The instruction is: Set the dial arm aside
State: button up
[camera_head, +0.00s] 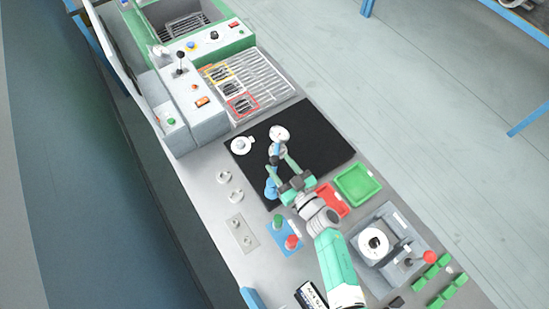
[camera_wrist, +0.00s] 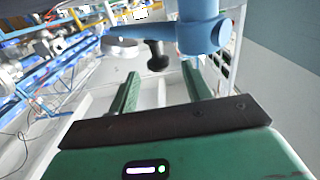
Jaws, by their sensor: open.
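A blue arm (camera_head: 275,150) with a pale round dial (camera_head: 279,133) at its far end is on the black mat, and I take it to be the dial arm. A blue round part (camera_head: 271,188) shows beside my gripper. In the wrist view the blue arm (camera_wrist: 205,36) crosses ahead of the fingers, with a black knob (camera_wrist: 157,57) and a grey disc (camera_wrist: 122,47). My gripper (camera_head: 281,165) is open, its green fingers pointing toward the blue arm. In the wrist view my gripper (camera_wrist: 160,74) has nothing between its fingers; contact cannot be told.
The black mat (camera_head: 325,145) has bare room on its right. A white round part (camera_head: 242,145) sits at its left edge. A red tray (camera_head: 332,203) and green tray (camera_head: 358,185) lie near my arm.

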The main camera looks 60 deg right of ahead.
aim_at(277, 162)
jog(key=x, duration=0.3)
jog(key=shift+w+d+b, duration=0.2)
jog(key=shift+w+b, duration=0.1)
jog(key=shift+b, duration=0.1)
grip_shut()
